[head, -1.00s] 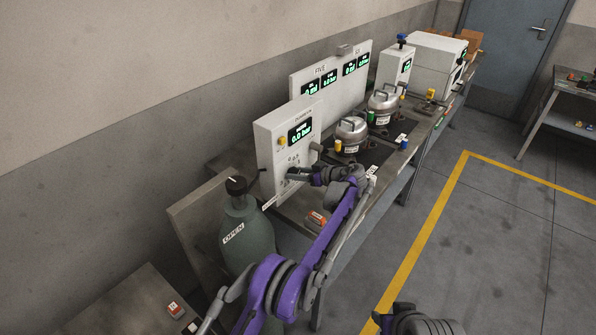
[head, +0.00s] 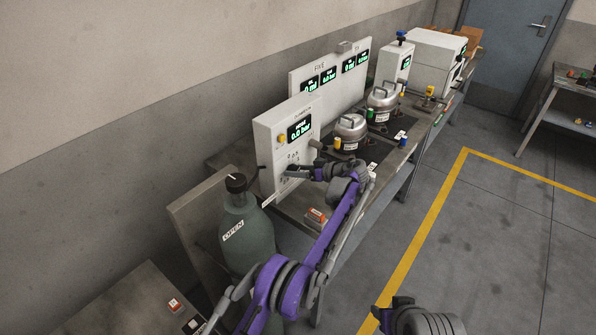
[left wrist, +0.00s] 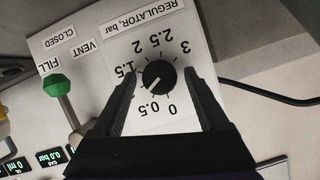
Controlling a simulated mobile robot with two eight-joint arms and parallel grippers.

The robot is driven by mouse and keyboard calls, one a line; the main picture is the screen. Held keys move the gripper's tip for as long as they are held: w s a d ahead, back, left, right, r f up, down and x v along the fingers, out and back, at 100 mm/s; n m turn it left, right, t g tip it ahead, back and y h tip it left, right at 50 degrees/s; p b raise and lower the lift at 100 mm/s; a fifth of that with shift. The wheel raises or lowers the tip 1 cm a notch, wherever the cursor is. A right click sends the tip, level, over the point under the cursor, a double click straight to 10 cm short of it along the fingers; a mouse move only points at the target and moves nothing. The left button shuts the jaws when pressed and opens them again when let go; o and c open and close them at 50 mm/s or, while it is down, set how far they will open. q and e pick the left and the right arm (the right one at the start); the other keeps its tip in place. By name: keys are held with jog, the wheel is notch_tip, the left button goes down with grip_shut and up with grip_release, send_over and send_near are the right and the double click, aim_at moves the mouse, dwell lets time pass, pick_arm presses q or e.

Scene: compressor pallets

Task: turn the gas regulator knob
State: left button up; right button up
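The black regulator knob (left wrist: 159,75) sits on a white panel with a printed scale from 0 to 3 bar in the left wrist view. A pale mark on it points to the lower left, around 0.5 to 1. My left gripper (left wrist: 160,80) is open, with one finger on each side of the knob; I cannot tell whether they touch it. In the head view my left gripper (head: 295,171) is at the front of the white regulator panel (head: 268,145), hiding the knob. The panel display (head: 300,129) reads 0.0 bar. Part of my right arm shows at the bottom edge.
A green lever (left wrist: 57,86) beside FILL, VENT and CLOSED labels is near the knob. A grey-green gas cylinder (head: 246,235) stands before the bench. Metal pots (head: 350,130) and an orange item (head: 316,216) are on the bench. The floor at right is clear.

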pick_arm(q)
jog(key=shift+r, duration=0.1)
jog(key=v, duration=1)
jog(key=shift+s+d, duration=0.2)
jog(key=shift+d, duration=0.15)
jog(key=shift+r, duration=0.1)
